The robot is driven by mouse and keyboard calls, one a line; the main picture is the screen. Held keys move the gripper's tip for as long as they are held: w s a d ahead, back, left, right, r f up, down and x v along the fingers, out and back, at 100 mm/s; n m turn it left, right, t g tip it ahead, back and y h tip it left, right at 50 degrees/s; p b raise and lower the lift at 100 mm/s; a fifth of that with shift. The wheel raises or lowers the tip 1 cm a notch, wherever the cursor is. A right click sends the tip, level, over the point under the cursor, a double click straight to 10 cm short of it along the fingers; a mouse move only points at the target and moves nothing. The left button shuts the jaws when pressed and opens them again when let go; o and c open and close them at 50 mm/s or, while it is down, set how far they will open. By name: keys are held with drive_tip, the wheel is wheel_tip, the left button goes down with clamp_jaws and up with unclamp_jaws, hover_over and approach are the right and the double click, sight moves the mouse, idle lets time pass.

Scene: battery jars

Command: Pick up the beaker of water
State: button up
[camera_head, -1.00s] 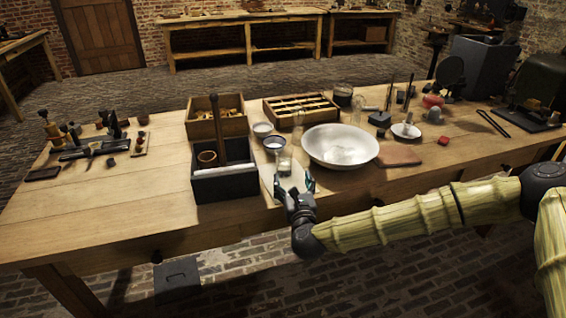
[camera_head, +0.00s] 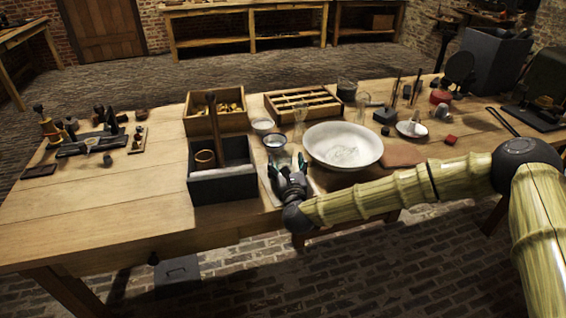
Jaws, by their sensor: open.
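My gripper (camera_head: 288,163) is open over the front edge of the table, with its dark green-tipped fingers spread and pointing away from me. A small clear glass beaker, seen just beyond my gripper earlier, is now mostly hidden behind or between the fingers. I cannot tell whether the fingers touch it. A pale flat sheet or tile (camera_head: 267,190) lies under my gripper.
A wide white bowl (camera_head: 343,160) stands close right of my gripper; a dark open box (camera_head: 222,187) stands close left. Small bowls (camera_head: 275,139) and a clear glass (camera_head: 300,122) stand behind. The table's left part (camera_head: 110,205) is largely clear.

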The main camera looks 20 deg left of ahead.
drive_tip(key=shift+s+a, duration=0.1)
drive_tip(key=shift+a, duration=0.15)
drive_tip(key=c, duration=0.4)
drive_tip(key=shift+a, duration=0.1)
drive_tip(key=c, duration=0.6)
drive_tip(key=shift+c, duration=1.1)
drive_tip(key=shift+r, duration=0.2)
